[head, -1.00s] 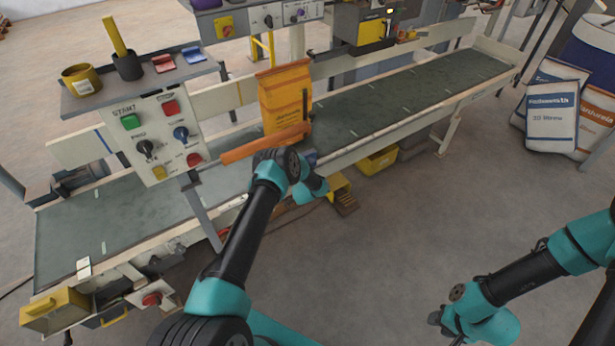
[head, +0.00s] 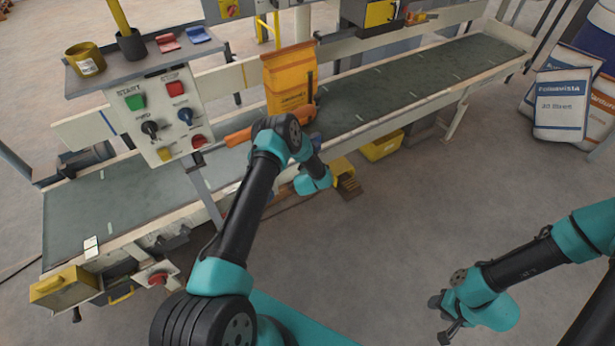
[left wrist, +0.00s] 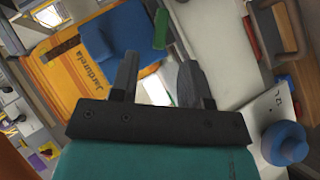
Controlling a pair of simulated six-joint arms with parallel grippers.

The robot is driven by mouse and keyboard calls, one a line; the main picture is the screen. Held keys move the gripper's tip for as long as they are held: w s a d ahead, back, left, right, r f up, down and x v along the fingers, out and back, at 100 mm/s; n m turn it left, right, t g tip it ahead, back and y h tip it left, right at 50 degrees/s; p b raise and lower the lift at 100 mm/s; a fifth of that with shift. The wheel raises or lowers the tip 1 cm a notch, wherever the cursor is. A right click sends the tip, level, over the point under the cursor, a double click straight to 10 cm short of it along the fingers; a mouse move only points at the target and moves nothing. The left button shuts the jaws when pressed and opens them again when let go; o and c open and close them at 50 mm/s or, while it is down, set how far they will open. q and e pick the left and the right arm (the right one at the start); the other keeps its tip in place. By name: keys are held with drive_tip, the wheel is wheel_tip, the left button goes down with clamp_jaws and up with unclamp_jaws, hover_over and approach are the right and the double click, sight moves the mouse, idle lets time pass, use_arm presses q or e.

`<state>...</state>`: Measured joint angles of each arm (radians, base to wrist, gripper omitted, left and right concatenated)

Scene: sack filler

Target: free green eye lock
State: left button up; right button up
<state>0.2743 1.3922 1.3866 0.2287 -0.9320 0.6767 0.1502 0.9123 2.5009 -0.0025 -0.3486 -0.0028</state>
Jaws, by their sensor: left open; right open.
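A slim green piece (left wrist: 160,28) shows in the left wrist view, beyond my left fingertips and beside a blue block (left wrist: 112,38); I cannot tell for sure that it is the green eye lock. My left gripper (left wrist: 160,72) is open, its two dark fingers apart with nothing clearly between them. In the head view my left arm reaches to the belt's near edge by the orange sack (head: 290,80), and its own links mostly hide the gripper. My right gripper (head: 446,318) is open and empty over the floor at lower right.
A control panel (head: 146,125) with a green START button (head: 135,102) and other knobs stands left of the sack. An orange bar (head: 238,137) lies by the sack's foot. The green conveyor (head: 405,88) runs to the upper right. Filled sacks (head: 560,104) stand far right.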

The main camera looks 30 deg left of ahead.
use_arm(q)
drive_tip(key=v, duration=1.1)
drive_tip(key=shift+s, duration=0.2)
